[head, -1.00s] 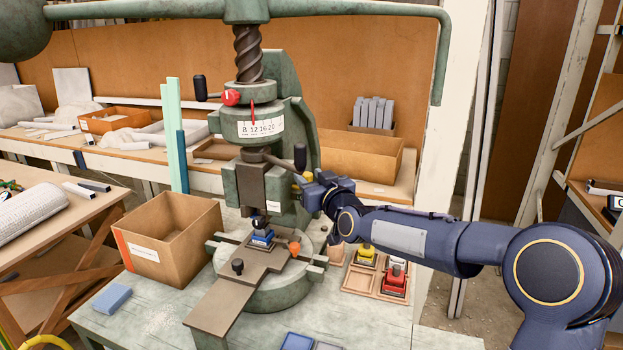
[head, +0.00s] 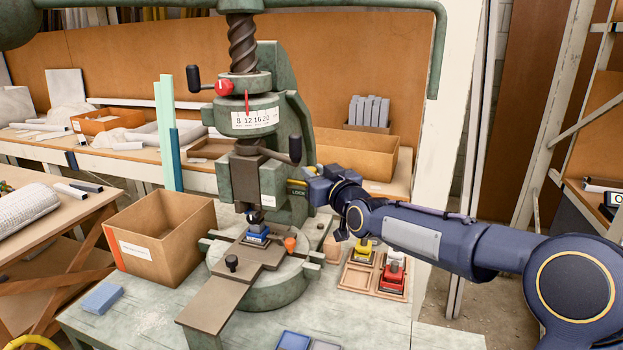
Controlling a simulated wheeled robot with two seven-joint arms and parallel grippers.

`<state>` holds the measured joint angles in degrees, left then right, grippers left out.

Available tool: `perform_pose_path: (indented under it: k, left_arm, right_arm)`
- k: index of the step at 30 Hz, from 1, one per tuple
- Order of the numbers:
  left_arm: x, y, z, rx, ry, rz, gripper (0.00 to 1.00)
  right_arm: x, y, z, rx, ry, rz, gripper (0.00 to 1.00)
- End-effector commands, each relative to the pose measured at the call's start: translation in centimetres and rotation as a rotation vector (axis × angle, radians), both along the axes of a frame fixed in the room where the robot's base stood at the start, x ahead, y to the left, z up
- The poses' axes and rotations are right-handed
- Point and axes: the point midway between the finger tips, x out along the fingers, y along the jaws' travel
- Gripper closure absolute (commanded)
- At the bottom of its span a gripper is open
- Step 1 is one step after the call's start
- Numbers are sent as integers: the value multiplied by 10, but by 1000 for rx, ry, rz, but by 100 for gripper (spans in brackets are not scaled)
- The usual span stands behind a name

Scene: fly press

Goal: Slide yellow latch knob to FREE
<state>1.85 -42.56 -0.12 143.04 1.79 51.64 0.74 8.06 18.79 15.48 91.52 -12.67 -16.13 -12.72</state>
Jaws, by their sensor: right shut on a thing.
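The green fly press (head: 262,185) stands on the bench. On the right side of its frame, a small patch of yellow (head: 296,182) shows above a dark plate reading LOCK (head: 298,191). My right gripper (head: 311,189) is at this spot, shut on the yellow latch knob, and its fingers hide most of the knob. The arm reaches in from the right. I cannot make out the FREE mark or the knob's exact place along its slot. My left gripper is not in view.
A blue block (head: 256,236) sits under the ram on the press bed. A wooden tray (head: 352,280) with yellow and red pieces lies below my right arm. A cardboard box (head: 150,245) stands left of the press. A black-knobbed handle (head: 295,150) sticks out above the gripper.

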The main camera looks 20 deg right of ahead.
Motion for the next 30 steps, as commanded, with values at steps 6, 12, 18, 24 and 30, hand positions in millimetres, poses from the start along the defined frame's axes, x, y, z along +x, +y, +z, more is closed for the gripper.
perform_pose_path:
  k: [6, 12, 18, 24, 30]
  left_arm:
    - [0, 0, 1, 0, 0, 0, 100]
    - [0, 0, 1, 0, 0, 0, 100]
    - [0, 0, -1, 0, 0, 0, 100]
    - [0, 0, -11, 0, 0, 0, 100]
    - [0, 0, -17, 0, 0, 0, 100]
  right_arm:
    - [0, -2, -1, -1, 5, -4, 62]
    - [0, -2, -1, -1, 4, -3, 54]
    - [-4, -2, -1, -1, 3, -3, 54]
    - [-34, -9, -2, -2, 2, -6, 54]
    - [-65, -16, -2, -3, 3, -6, 54]
